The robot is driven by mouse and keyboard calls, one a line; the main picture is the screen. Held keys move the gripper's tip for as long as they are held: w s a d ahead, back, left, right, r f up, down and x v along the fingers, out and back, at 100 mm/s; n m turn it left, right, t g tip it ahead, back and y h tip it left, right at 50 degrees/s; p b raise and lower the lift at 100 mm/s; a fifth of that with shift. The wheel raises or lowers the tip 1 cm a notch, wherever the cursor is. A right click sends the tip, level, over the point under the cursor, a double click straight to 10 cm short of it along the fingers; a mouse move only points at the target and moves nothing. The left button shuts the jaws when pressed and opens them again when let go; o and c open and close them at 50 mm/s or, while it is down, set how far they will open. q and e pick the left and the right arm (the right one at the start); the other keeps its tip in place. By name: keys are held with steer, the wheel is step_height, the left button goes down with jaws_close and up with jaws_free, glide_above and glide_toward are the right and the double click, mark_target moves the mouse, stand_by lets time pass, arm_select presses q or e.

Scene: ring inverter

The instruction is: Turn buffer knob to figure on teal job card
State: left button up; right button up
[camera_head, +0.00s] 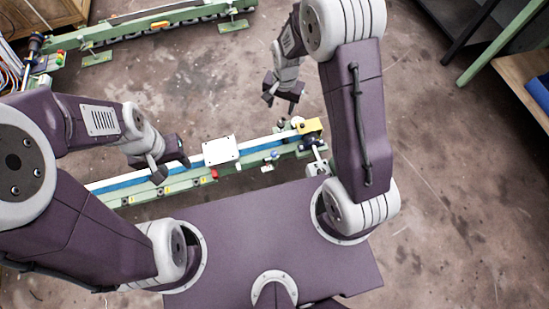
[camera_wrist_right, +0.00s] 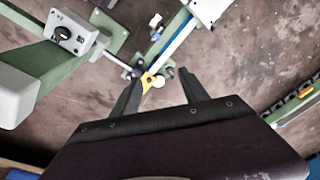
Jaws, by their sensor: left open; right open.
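In the right wrist view a grey box with a round black knob (camera_wrist_right: 63,33) sits on a green frame at the upper left; I cannot tell for sure that it is the buffer knob, and its markings are too small to read. I cannot make out a teal job card in either view. My right gripper (camera_head: 282,97) is open and empty above the floor, behind the conveyor; its two fingers also show in the right wrist view (camera_wrist_right: 158,94), apart from the knob box. My left gripper (camera_head: 172,169) is open over the left part of the conveyor.
Another conveyor (camera_head: 150,25) stands behind. A wooden bench (camera_head: 528,75) is at the right. Open floor lies between.

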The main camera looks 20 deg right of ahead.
steer(key=m+g+b, duration=0.1)
steer(key=b, duration=1.2)
glide_above(274, 153)
step_height(274, 153, down, 28)
steer(key=f, duration=0.1)
step_height(274, 153, down, 9)
steer(key=b, duration=0.5)
steer(key=shift+r, duration=0.15)
arm_select(q)
step_height(274, 153, down, 22)
arm_select(e)
steer(key=shift+r, duration=0.1)
jaws_close()
